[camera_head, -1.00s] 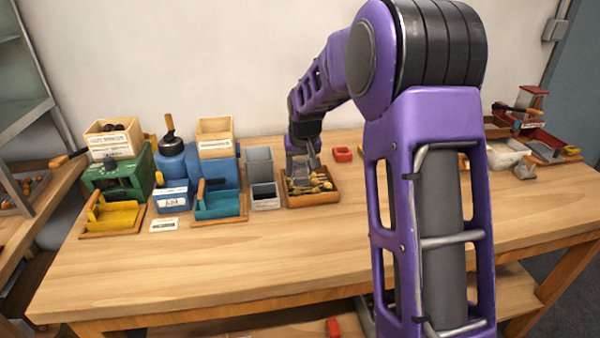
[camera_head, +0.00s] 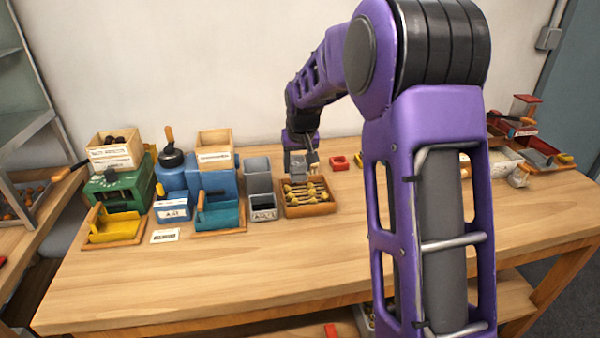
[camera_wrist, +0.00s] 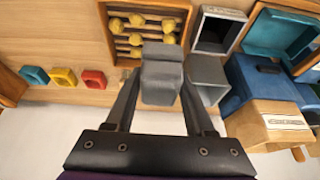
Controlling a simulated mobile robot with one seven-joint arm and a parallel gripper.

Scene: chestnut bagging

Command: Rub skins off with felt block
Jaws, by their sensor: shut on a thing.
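My gripper (camera_head: 300,160) is shut on a grey felt block (camera_wrist: 162,75). In the head view the block (camera_head: 298,167) shows at the back edge of a wooden tray (camera_head: 334,206). In the wrist view the tray (camera_wrist: 187,12) lies just beyond the block. Yellowish chestnuts (camera_head: 306,192) sit in the tray between dark ribs; they also show in the wrist view (camera_wrist: 135,38). The block appears raised at the tray's edge; I cannot tell whether it touches the tray. Its underside is hidden.
Grey bins (camera_head: 260,184) stand left of the tray, beside the blue machine (camera_head: 213,180) and green machine (camera_head: 122,188). A red holder (camera_head: 339,163) lies behind the tray to the right. The front of the table (camera_head: 230,275) is clear.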

